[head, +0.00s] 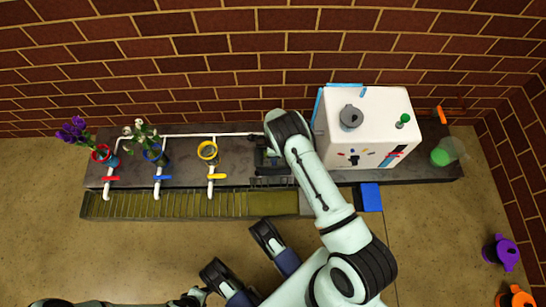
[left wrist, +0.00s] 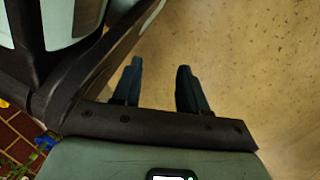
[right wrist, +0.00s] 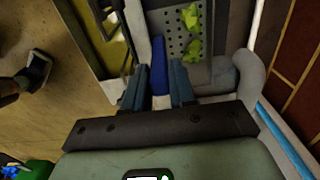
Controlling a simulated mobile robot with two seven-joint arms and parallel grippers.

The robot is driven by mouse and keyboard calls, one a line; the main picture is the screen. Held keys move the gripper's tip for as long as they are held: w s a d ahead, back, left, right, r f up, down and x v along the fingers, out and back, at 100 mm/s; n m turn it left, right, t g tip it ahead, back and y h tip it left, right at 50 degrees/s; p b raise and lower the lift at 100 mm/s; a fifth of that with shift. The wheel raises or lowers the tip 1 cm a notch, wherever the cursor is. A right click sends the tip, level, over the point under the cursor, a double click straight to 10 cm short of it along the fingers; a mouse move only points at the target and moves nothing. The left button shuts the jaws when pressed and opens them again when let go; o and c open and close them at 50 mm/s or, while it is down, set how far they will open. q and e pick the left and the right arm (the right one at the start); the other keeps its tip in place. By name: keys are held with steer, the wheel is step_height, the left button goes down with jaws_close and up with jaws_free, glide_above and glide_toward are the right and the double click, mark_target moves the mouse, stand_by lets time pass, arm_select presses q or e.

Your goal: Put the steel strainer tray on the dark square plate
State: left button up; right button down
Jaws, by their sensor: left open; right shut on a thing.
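In the right wrist view my right gripper (right wrist: 157,78) is shut on the blue handle (right wrist: 158,52) of the steel strainer tray (right wrist: 174,22). The tray is grey and perforated, with bright green pieces on it. In the head view my right arm reaches over the counter just left of the white machine and covers most of the tray. I cannot make out the dark square plate for sure, and cannot tell whether the tray touches anything below it. My left gripper (left wrist: 158,85) is open and empty above the tan floor in the left wrist view.
The white machine (head: 370,105) stands right of my right arm. An olive grated trough (head: 170,206) runs along the front. A blue block (head: 371,197) is below the machine.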

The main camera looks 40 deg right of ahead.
step_height(320, 180, down, 3)
steer(key=shift+r+b, duration=0.1)
steer(key=shift+b, duration=0.2)
steer(key=f, duration=0.1)
steer(key=f+b, duration=0.1)
steer(key=f, duration=0.1)
steer(key=shift+w+d, duration=0.2)
steer(key=shift+w, duration=0.1)
arm_select(q)
steer(key=shift+g, duration=0.8)
steer(key=s, duration=0.1)
steer(key=s+f, duration=0.1)
steer(key=s, duration=0.1)
steer(key=s+f, duration=0.1)
steer(key=shift+s+a+f, duration=0.2)
steer(key=shift+s+a, duration=0.05)
steer(key=shift+s, duration=0.15)
arm_select(e)
steer(key=shift+f, duration=0.1)
steer(key=c, duration=0.9)
jaws_free()
